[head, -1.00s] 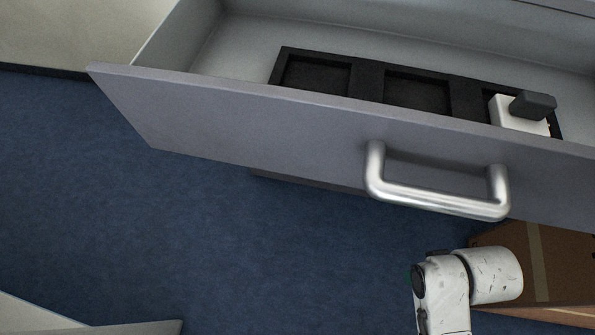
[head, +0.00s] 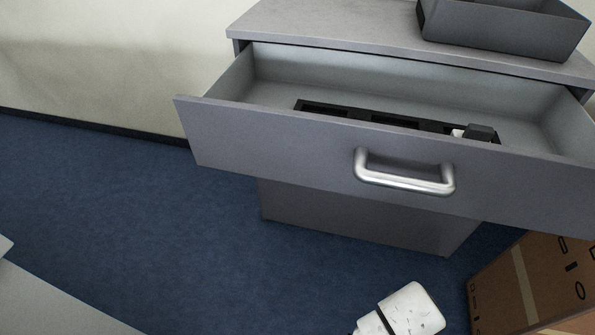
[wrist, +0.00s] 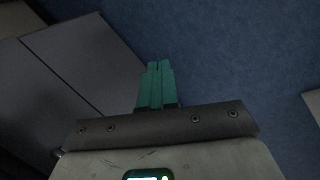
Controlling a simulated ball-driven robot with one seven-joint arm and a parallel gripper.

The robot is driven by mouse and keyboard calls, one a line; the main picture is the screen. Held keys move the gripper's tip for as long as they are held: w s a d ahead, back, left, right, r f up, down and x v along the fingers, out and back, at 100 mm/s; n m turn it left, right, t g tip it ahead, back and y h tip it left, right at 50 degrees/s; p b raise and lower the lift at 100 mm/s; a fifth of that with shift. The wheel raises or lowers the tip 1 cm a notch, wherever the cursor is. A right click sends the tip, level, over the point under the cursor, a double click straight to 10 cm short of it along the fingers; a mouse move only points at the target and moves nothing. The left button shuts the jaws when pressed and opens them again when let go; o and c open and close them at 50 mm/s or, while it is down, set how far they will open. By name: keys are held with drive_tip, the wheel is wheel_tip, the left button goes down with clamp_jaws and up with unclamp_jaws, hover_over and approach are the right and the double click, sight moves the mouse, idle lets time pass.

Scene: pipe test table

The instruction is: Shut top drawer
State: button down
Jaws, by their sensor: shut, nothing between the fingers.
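The top drawer (head: 300,142) of a grey cabinet is pulled out, with its grey front facing me and a silver bar handle (head: 405,184) on it. Inside lies a black divided tray (head: 352,113) with a small white and dark object (head: 474,133) at its right end. My gripper (wrist: 158,66) shows in the wrist view with its green fingers shut together and nothing between them. It is above blue floor, with grey panels to its left. The fingers are not visible in the head view, so their distance to the drawer is unclear.
A dark grey open box (head: 505,28) stands on the cabinet top (head: 330,24). A cardboard box (head: 540,285) stands on the floor at the lower right. A pale surface (head: 50,305) is at the lower left. Blue carpet (head: 150,215) is clear in front of the cabinet.

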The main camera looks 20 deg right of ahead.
drive_tip(key=w+a+r+n+t+h+p, duration=0.1)
drive_tip(key=w+r+n+t+h+p, duration=0.1)
drive_tip(key=w+r+n+h+p, duration=0.25)
drive_tip(key=n+t+h+p, duration=0.2)
drive_tip(key=n+t+p, duration=0.85)
drive_tip(key=n, duration=0.95)
approach(312, 157)
drive_tip(key=shift+t, duration=0.55)
drive_tip(key=x, duration=0.7)
drive_tip(key=shift+s+d+f+b, duration=0.1)
drive_tip(key=shift+s+f+b, duration=0.05)
drive_tip(key=shift+f+b, duration=0.2)
